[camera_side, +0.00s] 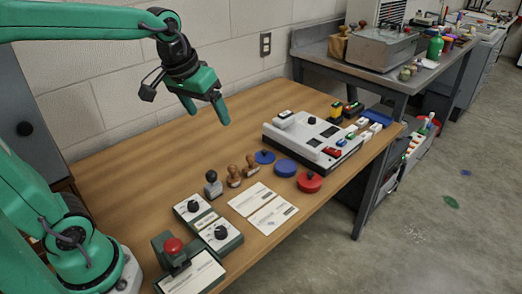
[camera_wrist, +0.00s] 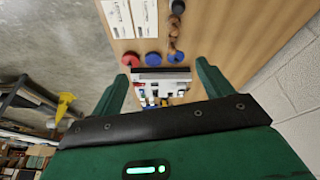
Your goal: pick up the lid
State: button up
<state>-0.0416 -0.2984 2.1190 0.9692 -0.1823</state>
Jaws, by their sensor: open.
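Three round lid-like pieces sit in a row on the wooden table; I cannot tell which one is the lid. They are a red one with a dark knob (camera_side: 310,182), a plain blue one (camera_side: 286,168) and a flatter blue one with a dark knob (camera_side: 264,157). In the wrist view the red piece (camera_wrist: 131,59), the plain blue piece (camera_wrist: 153,59) and the flatter blue piece (camera_wrist: 178,57) show beyond my fingers. My gripper (camera_side: 209,113) is open and empty, high above the table, behind and left of the row.
A white instrument box (camera_side: 312,140) stands right behind the row. Wooden-handled stamps (camera_side: 240,174), a black-knobbed stamp (camera_side: 212,184) and white cards (camera_side: 263,208) lie nearby. Control boxes (camera_side: 208,224) and a red-button box (camera_side: 182,262) stand at the front. The table's back left is clear.

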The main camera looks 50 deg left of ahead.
jog(key=w+a+f+n+g, duration=0.1)
jog(key=w+a+f+n, duration=0.1)
jog(key=w, duration=0.7)
jog(key=n+g, duration=0.3)
jog(key=n, duration=0.1)
send_over(265, 150)
jog(key=f, duration=1.6)
jog(key=shift+s+d+f, duration=0.1)
jog(key=shift+s+f, duration=0.15)
jog(key=shift+s, duration=0.05)
jog(key=shift+w+f, duration=0.3)
jog(key=shift+f, duration=0.3)
jog(key=shift+f, duration=0.15)
jog(key=shift+s+f, duration=0.1)
jog(key=shift+f, duration=3.7)
